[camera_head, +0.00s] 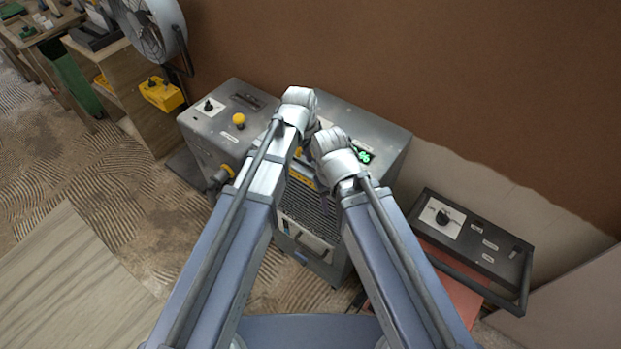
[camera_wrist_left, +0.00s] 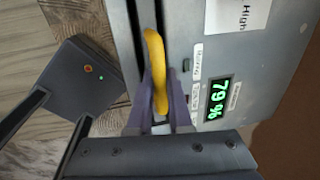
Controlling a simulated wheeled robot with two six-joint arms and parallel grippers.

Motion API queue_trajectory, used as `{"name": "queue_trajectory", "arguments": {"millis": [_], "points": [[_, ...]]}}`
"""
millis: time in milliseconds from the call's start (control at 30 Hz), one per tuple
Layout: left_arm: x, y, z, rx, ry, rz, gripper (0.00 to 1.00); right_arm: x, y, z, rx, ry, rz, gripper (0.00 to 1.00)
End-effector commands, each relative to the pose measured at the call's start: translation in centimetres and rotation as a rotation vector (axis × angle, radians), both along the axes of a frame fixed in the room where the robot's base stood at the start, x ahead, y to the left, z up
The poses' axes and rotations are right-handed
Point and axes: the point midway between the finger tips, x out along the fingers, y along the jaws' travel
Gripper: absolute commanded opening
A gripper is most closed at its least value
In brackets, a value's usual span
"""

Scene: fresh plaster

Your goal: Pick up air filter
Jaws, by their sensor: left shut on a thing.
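The air filter shows in the left wrist view as a yellow handle (camera_wrist_left: 155,62) at a dark slot in the grey machine. My left gripper (camera_wrist_left: 159,108) is shut on this handle, its purple fingers on either side. In the head view a yellow part of the filter (camera_head: 303,179) shows between my arms, above a dark ribbed grille on the machine's front. My left arm reaches over the grey machine (camera_head: 369,125). The filter's body is mostly hidden. My right wrist is close beside the left one, and its jaws are hidden behind the arm.
A green display (camera_wrist_left: 216,98) reads 79 %. A dark box with small lights (camera_wrist_left: 88,78) is near the machine in the left wrist view. A black control panel (camera_head: 470,240) stands at right, a fan (camera_head: 146,30) and yellow case (camera_head: 161,94) at left. Floor at left is open.

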Motion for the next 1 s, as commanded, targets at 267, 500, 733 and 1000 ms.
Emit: {"name": "queue_trajectory", "arguments": {"millis": [267, 500, 733, 1000], "points": [[0.0, 0.0, 0.0, 0.000, 0.000, 0.000, 0.00, 0.0, 0.0, 0.0, 0.000, 0.000, 0.000, 0.50], [0.0, 0.0, 0.0, 0.000, 0.000, 0.000, 0.00, 0.0, 0.0, 0.0, 0.000, 0.000, 0.000, 0.50], [0.0, 0.0, 0.3, 0.000, 0.000, 0.000, 0.00, 0.0, 0.0, 0.3, 0.000, 0.000, 0.000, 0.50], [0.0, 0.0, 1.7, 0.000, 0.000, 0.000, 0.00, 0.0, 0.0, 1.7, 0.000, 0.000, 0.000, 0.50]]}}
